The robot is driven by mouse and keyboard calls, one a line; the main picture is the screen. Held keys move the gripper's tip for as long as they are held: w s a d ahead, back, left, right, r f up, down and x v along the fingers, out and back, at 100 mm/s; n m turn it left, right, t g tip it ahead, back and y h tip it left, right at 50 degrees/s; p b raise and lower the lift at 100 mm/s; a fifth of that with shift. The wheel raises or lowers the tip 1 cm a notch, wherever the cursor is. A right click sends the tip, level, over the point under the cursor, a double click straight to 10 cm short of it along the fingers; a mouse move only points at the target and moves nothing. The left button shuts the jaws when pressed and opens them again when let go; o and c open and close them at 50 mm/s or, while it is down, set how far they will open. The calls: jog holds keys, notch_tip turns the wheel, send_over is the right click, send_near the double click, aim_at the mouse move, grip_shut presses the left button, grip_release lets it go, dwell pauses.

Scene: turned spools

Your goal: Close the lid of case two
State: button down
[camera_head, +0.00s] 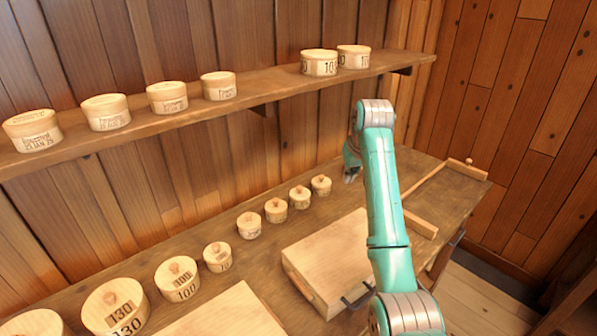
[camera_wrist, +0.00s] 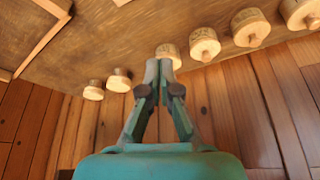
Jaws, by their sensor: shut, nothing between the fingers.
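A flat, pale wooden case (camera_head: 325,262) with a dark handle (camera_head: 357,298) lies on the bench, partly hidden by my arm. Its top looks flat and level. A second pale wooden slab or case (camera_head: 225,315) is cut off at the bottom edge of the head view. I see no number on either, so I cannot tell which is case two. My gripper shows in the wrist view (camera_wrist: 158,72) with its fingertips together and empty, close in the picture to a small round spool (camera_wrist: 168,50).
Round lidded wooden pots line the back of the bench, including small ones (camera_head: 299,197) and one marked 130 (camera_head: 115,307). More pots stand on the wall shelf (camera_head: 250,97). A wooden rail (camera_head: 425,180) lies at the right. The plank wall is close behind.

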notch_tip(320, 180, up, 7)
jog(key=shift+r, duration=0.2)
dwell(0.7)
